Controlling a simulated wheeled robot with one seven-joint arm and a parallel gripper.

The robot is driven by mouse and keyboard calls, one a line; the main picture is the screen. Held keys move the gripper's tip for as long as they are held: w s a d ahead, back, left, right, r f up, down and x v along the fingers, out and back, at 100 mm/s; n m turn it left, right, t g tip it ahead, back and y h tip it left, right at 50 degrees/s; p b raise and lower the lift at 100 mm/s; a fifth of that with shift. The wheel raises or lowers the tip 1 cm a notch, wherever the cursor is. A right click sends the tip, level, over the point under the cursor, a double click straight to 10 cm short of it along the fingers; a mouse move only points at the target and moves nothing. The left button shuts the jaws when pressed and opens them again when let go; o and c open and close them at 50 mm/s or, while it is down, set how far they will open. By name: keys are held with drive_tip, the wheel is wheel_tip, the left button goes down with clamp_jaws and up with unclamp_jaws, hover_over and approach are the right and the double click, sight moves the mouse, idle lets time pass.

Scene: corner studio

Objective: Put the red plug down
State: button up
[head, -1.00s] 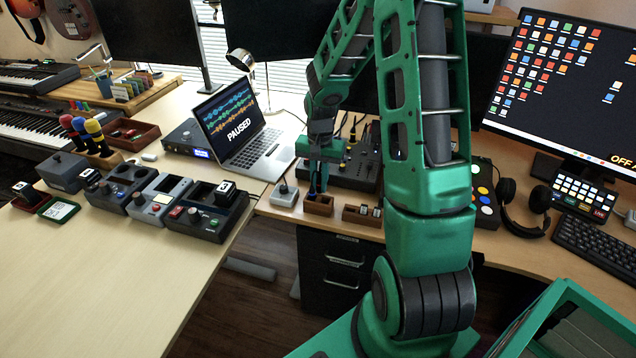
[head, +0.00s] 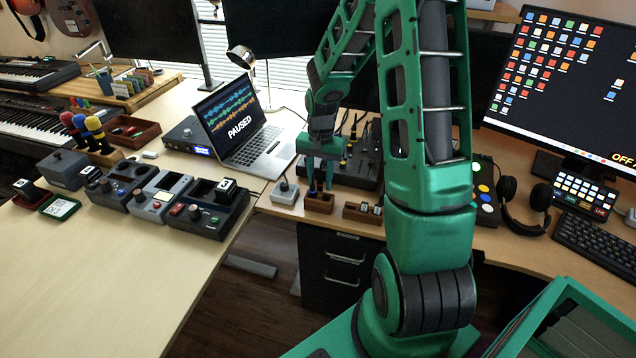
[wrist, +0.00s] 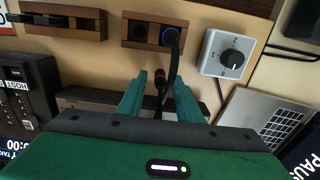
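My gripper (head: 321,184) is over the near edge of the far desk, above a small brown two-socket holder (head: 319,204). In the wrist view its two green fingers (wrist: 159,95) stand apart. A thin dark cable piece with an orange-brown band (wrist: 160,80) shows between them, with no finger visibly touching it. The holder (wrist: 133,36) lies beyond the fingertips. One socket has a blue-ringed plug (wrist: 170,36) in it, from which a black cable rises; the other socket looks dark and empty. I cannot make out a red plug in either view.
A grey knob box (head: 285,192) stands left of the holder and a second brown holder (head: 362,213) right of it. A mixer with cables (head: 358,165) is behind my gripper. The laptop (head: 240,125) is at the left. The left table's front is clear.

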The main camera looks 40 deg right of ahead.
wheel_tip(320, 180, up, 12)
drive_tip(key=s+a+r+n, duration=0.1)
drive_tip(key=s+r+n, duration=0.1)
drive_tip(key=s, duration=1.2)
drive_tip(key=s+a+r+n, duration=0.2)
drive_tip(key=s+r, duration=0.3)
drive_tip(key=s, duration=0.9)
drive_tip(key=shift+s, duration=0.35)
drive_tip(key=shift+w+f, duration=0.3)
drive_tip(key=shift+w, duration=0.3)
